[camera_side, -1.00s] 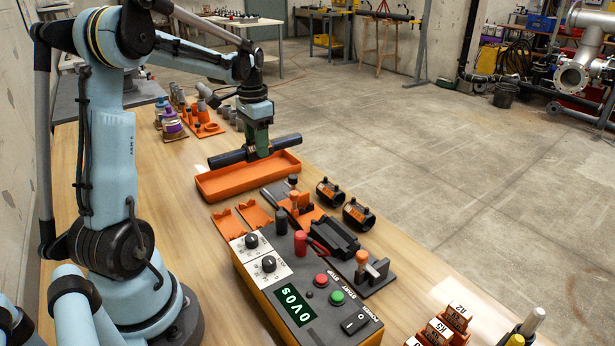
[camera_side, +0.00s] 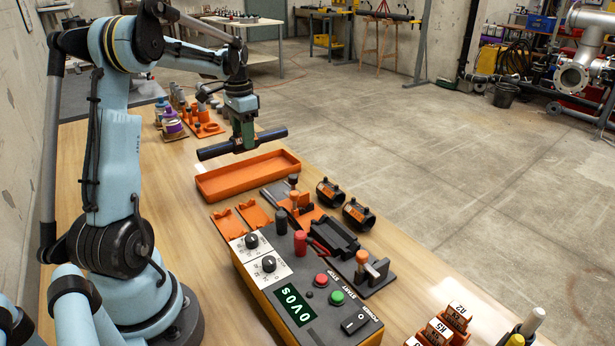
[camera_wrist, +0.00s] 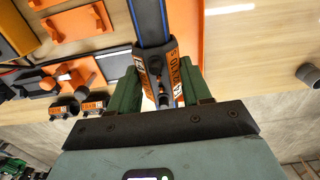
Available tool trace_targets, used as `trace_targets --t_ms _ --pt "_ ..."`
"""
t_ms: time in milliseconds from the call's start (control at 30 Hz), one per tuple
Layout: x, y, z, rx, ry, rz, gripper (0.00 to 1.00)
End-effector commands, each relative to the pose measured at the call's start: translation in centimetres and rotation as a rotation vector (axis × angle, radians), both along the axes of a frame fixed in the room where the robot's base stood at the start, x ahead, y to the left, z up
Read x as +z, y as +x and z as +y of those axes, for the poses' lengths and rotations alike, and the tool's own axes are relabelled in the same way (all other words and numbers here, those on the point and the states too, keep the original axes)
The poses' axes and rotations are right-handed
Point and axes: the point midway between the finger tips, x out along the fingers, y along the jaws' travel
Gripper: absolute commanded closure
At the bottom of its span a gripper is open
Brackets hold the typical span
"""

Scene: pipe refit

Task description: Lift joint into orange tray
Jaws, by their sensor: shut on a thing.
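The joint (camera_side: 214,151) is a dark pipe with a coupler at its middle. In the wrist view the pipe (camera_wrist: 148,22) shows a blue stripe, and the coupler (camera_wrist: 155,70) carries orange labels. My gripper (camera_side: 243,143) is shut on the coupler, and its green fingers stand on both sides of it in the wrist view (camera_wrist: 158,92). The joint hangs roughly level in the side view. The long shallow orange tray (camera_side: 225,187) lies on the bench below and slightly nearer the camera. The tray's visible floor is empty, and the joint is apart from it.
Orange cradles (camera_side: 254,214), a black clamp tool (camera_side: 333,238) and two black couplers (camera_side: 358,214) lie in front of the tray. A control box (camera_side: 305,290) stands nearer the camera. An orange rack of fittings (camera_side: 207,130) stands behind. Bare bench lies left of the tray.

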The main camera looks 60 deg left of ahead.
Motion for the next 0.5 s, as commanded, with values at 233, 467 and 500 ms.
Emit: trace_targets --t_ms 233,467,500 --pt "0.01 -0.01 0.06 0.0 0.0 0.0 0.79" --pt "-0.56 0.01 0.07 0.0 0.0 0.0 0.79" --pt "-0.76 0.02 0.07 0.0 0.0 0.0 0.79"
